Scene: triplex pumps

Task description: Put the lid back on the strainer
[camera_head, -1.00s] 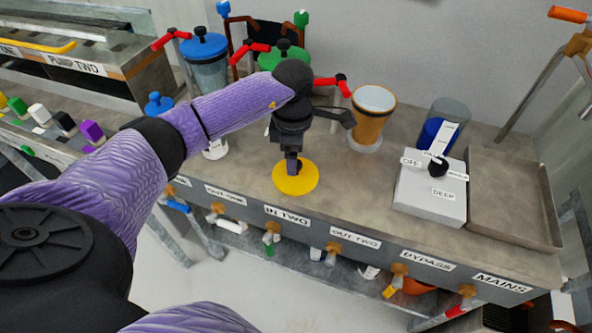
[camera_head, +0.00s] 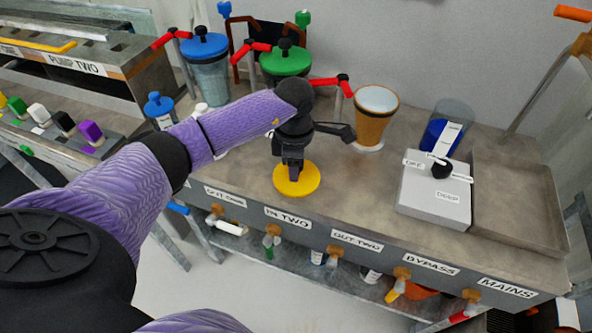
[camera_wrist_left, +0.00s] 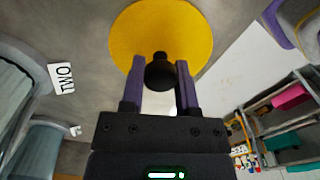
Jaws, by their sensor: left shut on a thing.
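The yellow lid (camera_head: 312,180) is a flat disc with a black knob. It lies level at the front of the bench, above the IN TWO label; whether it touches the bench I cannot tell. My left gripper (camera_head: 293,165) points down and is shut on the knob. In the left wrist view its fingers (camera_wrist_left: 161,82) flank the black knob, with the yellow lid (camera_wrist_left: 195,35) beyond. An amber strainer cup (camera_head: 372,130) with a pale, lidless top stands behind and to the right of the lid. My right gripper is out of view.
Canisters with a blue lid (camera_head: 204,46) and a green lid (camera_head: 285,64) stand behind my arm, beside red-handled valves. A clear vessel with blue inside (camera_head: 437,132), a white switch box (camera_head: 432,190) and a metal tray (camera_head: 515,205) are at right. Bench between lid and box is clear.

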